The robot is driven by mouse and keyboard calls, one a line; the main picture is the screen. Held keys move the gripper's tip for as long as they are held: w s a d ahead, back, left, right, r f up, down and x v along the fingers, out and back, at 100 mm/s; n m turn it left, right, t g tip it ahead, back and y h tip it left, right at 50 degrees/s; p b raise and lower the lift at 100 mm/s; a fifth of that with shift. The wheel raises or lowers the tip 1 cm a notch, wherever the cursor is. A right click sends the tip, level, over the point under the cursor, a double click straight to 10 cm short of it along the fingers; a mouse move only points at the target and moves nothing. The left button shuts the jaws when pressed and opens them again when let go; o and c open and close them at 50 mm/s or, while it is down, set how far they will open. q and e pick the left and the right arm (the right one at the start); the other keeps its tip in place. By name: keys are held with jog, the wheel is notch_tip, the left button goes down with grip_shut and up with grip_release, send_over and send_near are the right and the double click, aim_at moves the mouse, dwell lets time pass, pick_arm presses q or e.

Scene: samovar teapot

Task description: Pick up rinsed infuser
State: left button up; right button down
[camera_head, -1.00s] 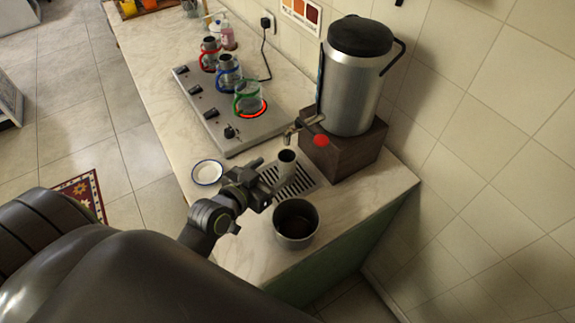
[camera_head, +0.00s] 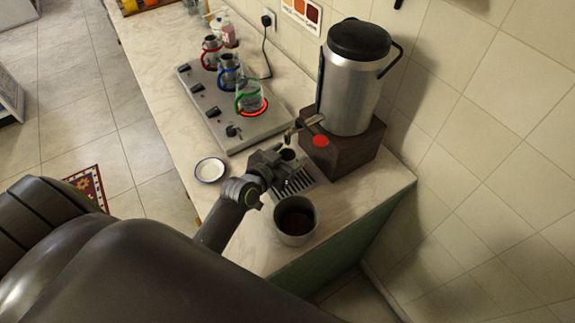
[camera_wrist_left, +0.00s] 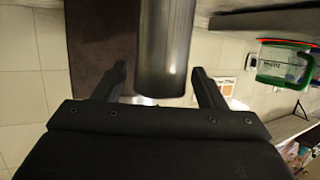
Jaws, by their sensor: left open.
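The infuser, a small metal cylinder (camera_head: 287,154), stands at the drip tray (camera_head: 309,176) below the urn's tap. Only its dark open top and rim show past my gripper in the head view. In the left wrist view the smooth metal cylinder (camera_wrist_left: 165,45) lies between my fingers. My left gripper (camera_head: 282,168) is open, with one finger on each side of the infuser. In the left wrist view the gripper (camera_wrist_left: 160,75) shows a gap on both sides of the cylinder. Its lower part is hidden in the head view. My right gripper does not show.
A metal urn (camera_head: 354,88) stands on a dark wooden block (camera_head: 345,152). A wider metal pot (camera_head: 295,219) with dark contents stands in front. A small white saucer (camera_head: 210,170) lies left. A hot plate (camera_head: 213,115) holds several glasses with coloured handles.

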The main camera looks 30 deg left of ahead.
pick_arm(q)
jog(key=shift+c, duration=0.4)
jog(key=c, duration=1.2)
jog(key=shift+c, duration=0.2)
jog(key=shift+r, duration=0.15)
